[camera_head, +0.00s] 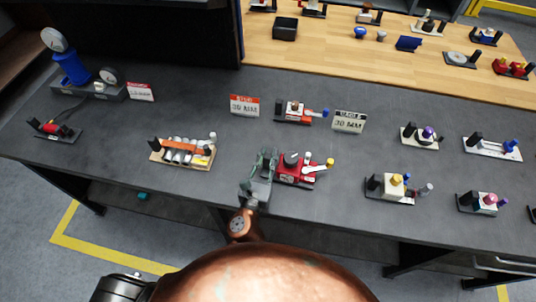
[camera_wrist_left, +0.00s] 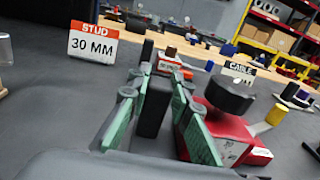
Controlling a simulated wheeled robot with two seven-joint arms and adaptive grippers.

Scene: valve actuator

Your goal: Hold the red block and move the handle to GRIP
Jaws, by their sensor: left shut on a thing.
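The red block (camera_head: 295,168) sits on the grey bench with a dark round knob (camera_head: 291,158) on top. A pale handle with a yellow tip (camera_head: 330,162) reaches out to its right. In the left wrist view the red block (camera_wrist_left: 222,137) is just right of the fingers, with its black knob (camera_wrist_left: 229,95) and the yellow tip (camera_wrist_left: 277,115). My left gripper (camera_head: 264,164) is at the block's left end. Its green-padded fingers (camera_wrist_left: 152,108) are shut on a black upright post (camera_wrist_left: 154,106) beside the red block. No GRIP marking is readable. My right gripper is not in view.
Similar units stand around: one with an orange bar (camera_head: 180,146) to the left, one behind (camera_head: 298,112), and one to the right (camera_head: 394,187). A STUD 30 MM sign (camera_head: 244,105) and a CABLE 30 MM sign (camera_head: 349,122) stand behind.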

